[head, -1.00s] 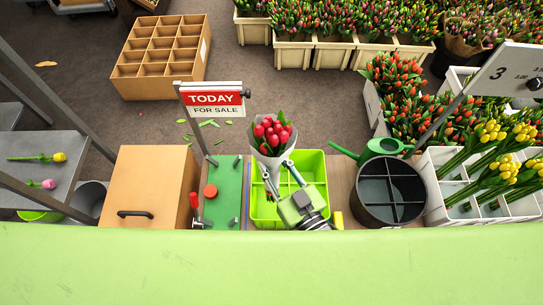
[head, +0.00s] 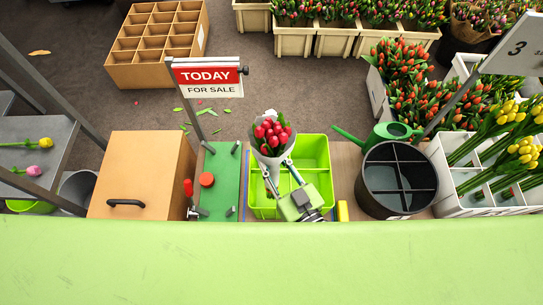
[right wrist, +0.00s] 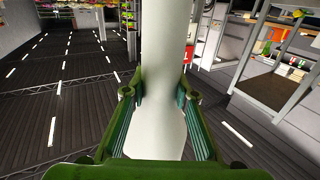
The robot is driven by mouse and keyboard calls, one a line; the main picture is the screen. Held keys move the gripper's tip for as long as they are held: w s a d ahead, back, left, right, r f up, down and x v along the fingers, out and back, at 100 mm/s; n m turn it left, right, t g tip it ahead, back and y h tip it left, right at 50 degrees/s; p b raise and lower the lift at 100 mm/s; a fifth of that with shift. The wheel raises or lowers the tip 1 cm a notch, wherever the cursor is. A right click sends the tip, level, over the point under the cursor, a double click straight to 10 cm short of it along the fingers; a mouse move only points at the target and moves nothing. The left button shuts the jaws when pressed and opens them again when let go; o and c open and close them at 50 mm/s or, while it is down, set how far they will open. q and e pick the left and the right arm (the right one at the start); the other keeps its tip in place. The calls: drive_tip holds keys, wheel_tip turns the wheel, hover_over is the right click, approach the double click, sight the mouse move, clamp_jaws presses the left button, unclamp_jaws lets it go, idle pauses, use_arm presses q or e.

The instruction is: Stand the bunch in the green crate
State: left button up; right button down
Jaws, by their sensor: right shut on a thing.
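The bunch of red tulips (head: 271,132) in a pale paper wrap is upright in the head view, over the far left part of the green crate (head: 324,150). My right gripper (head: 281,174) is shut on its wrap; in the right wrist view the white wrapped stem part (right wrist: 165,85) stands between the green fingers. The crate has dividers, and its compartments look empty. The bunch's lower end is hidden by the gripper, so I cannot tell its height over the crate. My left gripper is not in view.
Left of the crate are a green board (head: 222,165) with pegs and a red knob, and a wooden box (head: 145,170). A sale sign (head: 208,78) stands behind. Right are a dark divided bucket (head: 398,185), a green watering can (head: 390,134) and a white crate of yellow tulips (head: 440,165).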

sight(275, 179)
drive_tip(key=shift+f+b, duration=2.4)
drive_tip(key=shift+f, duration=1.2)
drive_tip(key=shift+f+b, duration=0.35)
drive_tip(key=shift+f, duration=0.05)
drive_tip(key=c, duration=1.6)
unclamp_jaws()
drive_tip(key=shift+o, duration=0.5)
drive_tip(key=shift+f, duration=0.1)
drive_tip(key=o, duration=0.6)
